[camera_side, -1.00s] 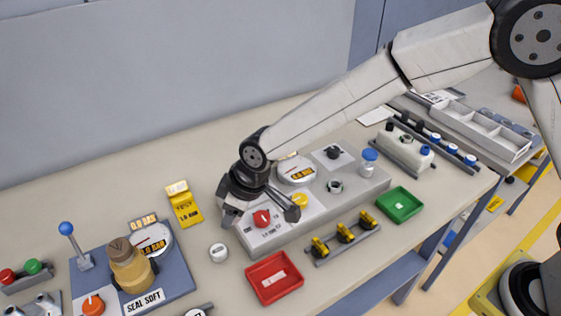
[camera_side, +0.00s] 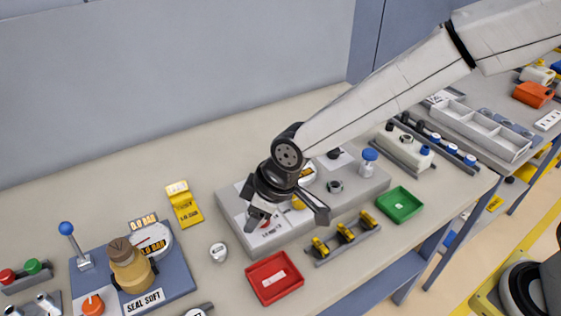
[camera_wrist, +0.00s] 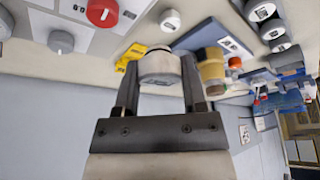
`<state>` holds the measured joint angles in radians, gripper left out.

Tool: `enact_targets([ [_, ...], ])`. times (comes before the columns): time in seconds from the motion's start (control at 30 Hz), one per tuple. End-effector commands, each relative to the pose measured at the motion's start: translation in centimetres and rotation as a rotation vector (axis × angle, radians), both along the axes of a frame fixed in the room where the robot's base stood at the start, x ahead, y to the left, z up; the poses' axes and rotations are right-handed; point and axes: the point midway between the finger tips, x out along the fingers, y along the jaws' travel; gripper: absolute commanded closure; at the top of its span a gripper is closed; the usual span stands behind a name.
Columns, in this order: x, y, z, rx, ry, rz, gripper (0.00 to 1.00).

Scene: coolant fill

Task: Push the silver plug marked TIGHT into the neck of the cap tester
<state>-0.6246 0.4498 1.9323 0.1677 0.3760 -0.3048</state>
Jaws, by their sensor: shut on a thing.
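My gripper (camera_side: 288,212) is above the grey box with controls, its fingers spread around something. In the wrist view, its two fingers (camera_wrist: 160,72) are shut on a short silver-white cylinder, which I take as the silver plug (camera_wrist: 160,62); no marking on it can be read. In the side view the plug cannot be made out between the fingers. The plug is apart from that neck.
A white round cap (camera_side: 218,252) lies left of the grey box. A red tray (camera_side: 255,271), a yellow-clip rack (camera_side: 343,238) and a green tray (camera_side: 416,205) lie in front. A blue SEAL SOFT stand (camera_side: 178,279) is left.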

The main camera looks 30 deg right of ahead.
Motion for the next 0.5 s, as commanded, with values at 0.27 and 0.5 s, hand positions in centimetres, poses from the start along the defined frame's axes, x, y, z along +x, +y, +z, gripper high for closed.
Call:
enact_targets([
  [0.27,0.1,-0.1,0.0,0.000,0.000,-0.002,1.00],
  [0.5,1.0,-1.9,0.0,0.000,0.000,-0.043,1.00],
])
